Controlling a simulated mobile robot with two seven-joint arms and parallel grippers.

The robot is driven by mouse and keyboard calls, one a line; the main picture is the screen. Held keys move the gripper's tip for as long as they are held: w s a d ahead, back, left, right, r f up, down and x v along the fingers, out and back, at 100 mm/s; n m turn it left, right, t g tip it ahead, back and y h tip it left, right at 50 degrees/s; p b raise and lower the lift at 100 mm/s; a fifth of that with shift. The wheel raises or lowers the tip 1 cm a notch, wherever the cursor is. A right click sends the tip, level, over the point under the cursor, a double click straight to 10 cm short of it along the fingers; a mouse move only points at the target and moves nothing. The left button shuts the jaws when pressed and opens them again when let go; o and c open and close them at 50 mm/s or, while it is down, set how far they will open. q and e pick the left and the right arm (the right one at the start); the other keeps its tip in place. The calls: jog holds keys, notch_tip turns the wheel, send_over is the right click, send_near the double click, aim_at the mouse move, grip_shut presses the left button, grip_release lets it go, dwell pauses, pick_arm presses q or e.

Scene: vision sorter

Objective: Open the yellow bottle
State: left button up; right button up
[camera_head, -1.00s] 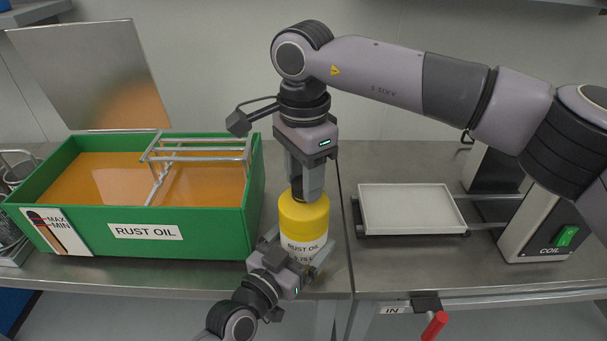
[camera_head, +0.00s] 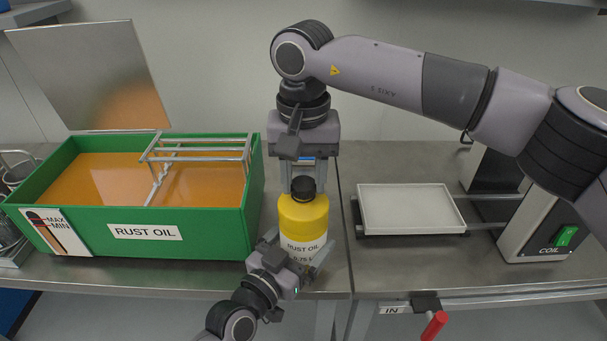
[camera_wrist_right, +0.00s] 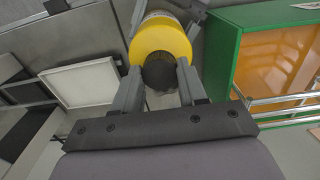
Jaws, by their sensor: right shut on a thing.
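The yellow bottle (camera_head: 303,219) stands upright on the steel bench, with a white rust oil label facing front. Its black cap (camera_head: 302,188) sits at the top; I cannot tell how loose it is. My right gripper (camera_head: 303,175) points straight down over the bottle, its fingers on either side of the cap. The right wrist view shows the black cap (camera_wrist_right: 160,74) between the fingertips, with the yellow bottle (camera_wrist_right: 160,38) beyond. My left gripper (camera_head: 295,250) reaches in from below, with its fingers around the bottle's lower body. The fingers' contact is partly hidden.
A green rust oil tank (camera_head: 205,222) with orange liquid and a metal rack (camera_head: 200,151) stands close on the left. A white tray (camera_head: 410,208) and a coil device (camera_head: 545,225) are on the right. Bare bench lies between bottle and tray.

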aim_at(304, 183)
pick_arm(q)
jog(key=shift+f, duration=0.1)
pick_arm(e)
jog(key=shift+r, duration=0.15)
jog(key=shift+r, duration=0.95)
jog(key=shift+r, duration=0.1)
jog(key=shift+r, duration=1.9)
pick_arm(q)
jog(key=o, duration=1.7)
